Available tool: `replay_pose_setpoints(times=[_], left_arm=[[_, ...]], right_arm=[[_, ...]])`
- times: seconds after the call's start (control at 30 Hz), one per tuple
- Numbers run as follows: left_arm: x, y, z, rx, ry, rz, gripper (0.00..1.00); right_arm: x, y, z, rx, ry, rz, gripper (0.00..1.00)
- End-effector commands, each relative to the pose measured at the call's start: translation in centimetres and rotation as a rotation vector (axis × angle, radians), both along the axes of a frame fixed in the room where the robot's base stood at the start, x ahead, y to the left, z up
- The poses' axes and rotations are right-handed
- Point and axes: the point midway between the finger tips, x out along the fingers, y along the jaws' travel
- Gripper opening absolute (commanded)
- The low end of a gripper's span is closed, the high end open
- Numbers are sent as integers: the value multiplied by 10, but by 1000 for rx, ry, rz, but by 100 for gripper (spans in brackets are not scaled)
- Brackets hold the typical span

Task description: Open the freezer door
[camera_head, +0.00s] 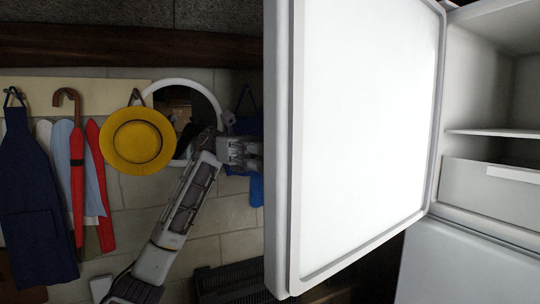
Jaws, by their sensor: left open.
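The freezer door (365,140) stands wide open. Its white inner panel faces me and fills the middle of the head view, with its hinge side at the right next to the freezer compartment (490,95). The compartment shows a shelf and a drawer (485,187). My left gripper (254,153) is at the door's free left edge, partly hidden behind it. Its fingertips are hard to make out, and I cannot tell whether they touch the door. My right gripper is not in view.
A lower white door (465,270) below the freezer is shut. On the stone wall at left hang a dark blue apron (35,200), a red umbrella (77,180), a yellow hat (138,140) and a round mirror (205,105). A dark slatted object (230,283) stands low behind my arm.

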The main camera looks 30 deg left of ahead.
Motion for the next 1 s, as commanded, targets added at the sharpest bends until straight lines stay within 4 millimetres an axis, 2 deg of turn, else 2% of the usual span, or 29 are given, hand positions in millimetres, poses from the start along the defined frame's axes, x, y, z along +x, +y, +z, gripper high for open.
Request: replay_pose_setpoints(times=[0.37, 1.0], left_arm=[[3, 10, 0, -1, 0, 1, 41], [26, 80, 1, -2, 1, 1, 41]], right_arm=[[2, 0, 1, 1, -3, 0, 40], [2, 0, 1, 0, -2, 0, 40]])
